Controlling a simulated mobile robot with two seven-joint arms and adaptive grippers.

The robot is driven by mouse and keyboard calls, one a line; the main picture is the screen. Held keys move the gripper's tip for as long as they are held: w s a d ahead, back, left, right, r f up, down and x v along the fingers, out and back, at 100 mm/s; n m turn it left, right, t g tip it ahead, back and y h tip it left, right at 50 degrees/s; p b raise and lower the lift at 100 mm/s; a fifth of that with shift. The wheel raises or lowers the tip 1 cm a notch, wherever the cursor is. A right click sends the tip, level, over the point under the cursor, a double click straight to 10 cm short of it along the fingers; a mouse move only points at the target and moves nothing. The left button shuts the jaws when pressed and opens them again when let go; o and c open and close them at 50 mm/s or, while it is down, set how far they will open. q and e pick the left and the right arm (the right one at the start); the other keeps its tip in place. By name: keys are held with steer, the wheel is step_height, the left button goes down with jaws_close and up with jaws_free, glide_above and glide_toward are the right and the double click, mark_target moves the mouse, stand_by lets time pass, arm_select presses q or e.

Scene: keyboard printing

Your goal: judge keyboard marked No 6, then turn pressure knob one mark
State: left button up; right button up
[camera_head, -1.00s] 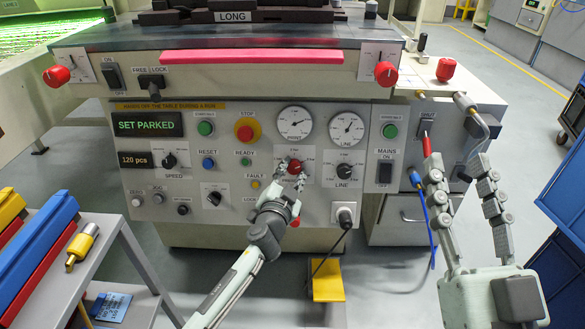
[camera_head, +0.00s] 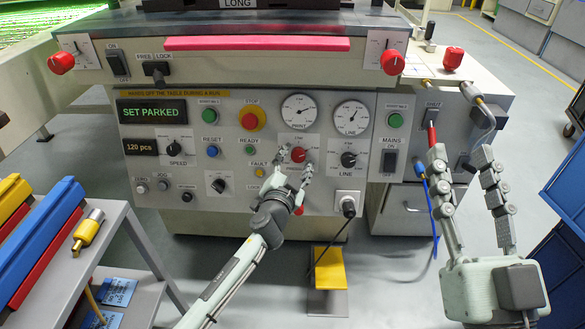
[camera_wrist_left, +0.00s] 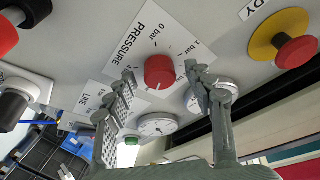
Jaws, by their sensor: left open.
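The red pressure knob (camera_head: 299,155) sits on the front panel of the machine, below the round PRINT gauge. It also shows in the left wrist view (camera_wrist_left: 159,72), with its PRESSURE plate and bar marks around it. My left gripper (camera_head: 294,163) is open at this knob; in the left wrist view its fingers stand on either side of the knob, apart from each other. Contact with the knob cannot be told. My right gripper (camera_head: 460,150) is open and empty at the right, in front of the machine's side box. I cannot make out a keyboard marked No 6.
The display (camera_head: 152,112) reads SET PARKED and the counter (camera_head: 140,147) reads 120 pcs. A red stop button (camera_head: 250,120) and the LINE knob (camera_head: 349,159) flank the pressure knob. A shelf (camera_head: 125,245) with coloured bars stands at the left. A yellow pedal (camera_head: 330,267) lies below.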

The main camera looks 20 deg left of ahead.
arm_select(q)
steer(key=s, duration=1.1)
steer(key=shift+s+d+r, duration=0.3)
steer(key=shift+d+r, duration=0.05)
steer(key=shift+d, duration=0.1)
stand_by(1.7)
